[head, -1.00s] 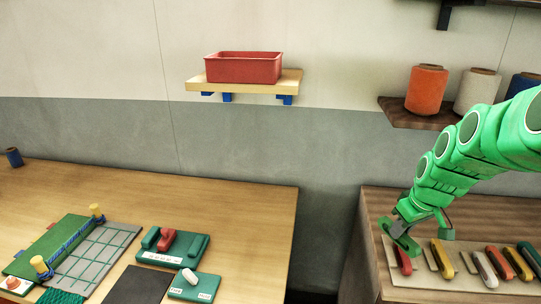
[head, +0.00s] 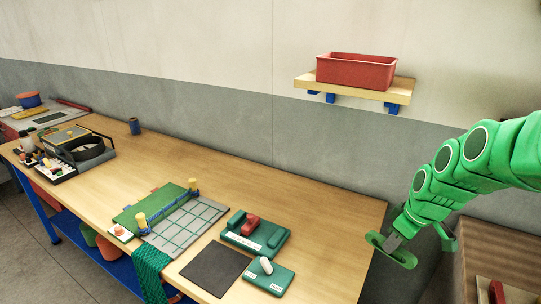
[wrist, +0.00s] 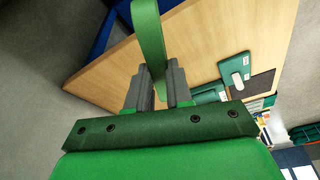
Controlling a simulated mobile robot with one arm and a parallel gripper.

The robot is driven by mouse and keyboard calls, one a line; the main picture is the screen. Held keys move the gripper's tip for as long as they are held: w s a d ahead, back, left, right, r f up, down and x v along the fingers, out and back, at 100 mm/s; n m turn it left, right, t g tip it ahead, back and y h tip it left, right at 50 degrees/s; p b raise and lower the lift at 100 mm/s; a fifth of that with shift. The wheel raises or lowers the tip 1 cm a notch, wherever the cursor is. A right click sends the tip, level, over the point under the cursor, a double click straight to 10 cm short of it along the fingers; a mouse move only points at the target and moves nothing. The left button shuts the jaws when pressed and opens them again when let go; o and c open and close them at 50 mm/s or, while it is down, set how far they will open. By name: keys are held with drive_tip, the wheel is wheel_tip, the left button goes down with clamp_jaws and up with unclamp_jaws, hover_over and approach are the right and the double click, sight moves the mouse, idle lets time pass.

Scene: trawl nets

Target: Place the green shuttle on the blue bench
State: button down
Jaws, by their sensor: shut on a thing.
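My gripper (wrist: 158,88) is shut on the green shuttle (wrist: 149,35), whose long smooth body sticks out between the grey fingers in the wrist view. In the head view my gripper (head: 415,245) hangs at the right, just off the right end of the blue bench. The blue bench has a wooden top (head: 325,215) and a blue frame below; its top (wrist: 205,40) also shows beyond the fingers in the wrist view. The shuttle is in the air, apart from the bench top.
On the bench are a green fixture with a red piece (head: 254,234), a small green block with a white piece (head: 267,275), a dark mat (head: 215,268) and a netting board (head: 185,222). The top's back right is clear. A red bin (head: 355,71) stands on a wall shelf.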

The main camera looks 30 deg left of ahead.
drive_tip(key=s+a+f+n+g, duration=0.1)
drive_tip(key=s+a+n, duration=0.3)
drive_tip(key=a, duration=0.9)
drive_tip(key=w+a+f, duration=0.2)
drive_tip(key=w+f, duration=0.1)
drive_tip(key=w+a+f, duration=0.2)
drive_tip(key=w+f, duration=0.1)
drive_tip(key=w, duration=0.1)
drive_tip(key=w+a+f, duration=0.2)
drive_tip(key=w, duration=0.2)
drive_tip(key=shift+f, duration=0.4)
drive_tip(key=shift+w+a+f, duration=0.3)
drive_tip(key=shift+w+f, duration=0.2)
drive_tip(key=shift+f, duration=0.2)
drive_tip(key=shift+d+x, duration=0.2)
drive_tip(key=shift+x, duration=0.55)
drive_tip(key=shift+d+x, duration=0.15)
drive_tip(key=shift+x, duration=0.6)
drive_tip(key=shift+f, duration=0.15)
drive_tip(key=c, duration=1)
unclamp_jaws()
